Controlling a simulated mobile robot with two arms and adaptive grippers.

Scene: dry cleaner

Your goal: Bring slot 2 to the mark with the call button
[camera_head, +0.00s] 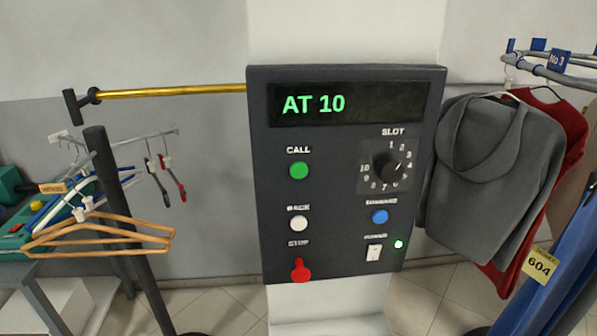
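A dark control panel (345,215) stands upright in the middle of the view. Its display (345,103) reads "AT 10" in green. The green call button (299,171) is at the panel's left, under the label CALL. The black slot dial (387,167) at the right has numbers around it up to 10. Its pointer seems to face right, near 4, but is too small to be sure. Slot 2 and the mark are not identifiable. Neither gripper is in view.
The panel also has a white button (299,223), a blue button (379,216), a red stop control (300,270) and a power switch (374,253) beside a lit green lamp (398,244). Hangers (100,236) are at left. A grey hoodie (490,175) hangs at right. The panel's front is unobstructed.

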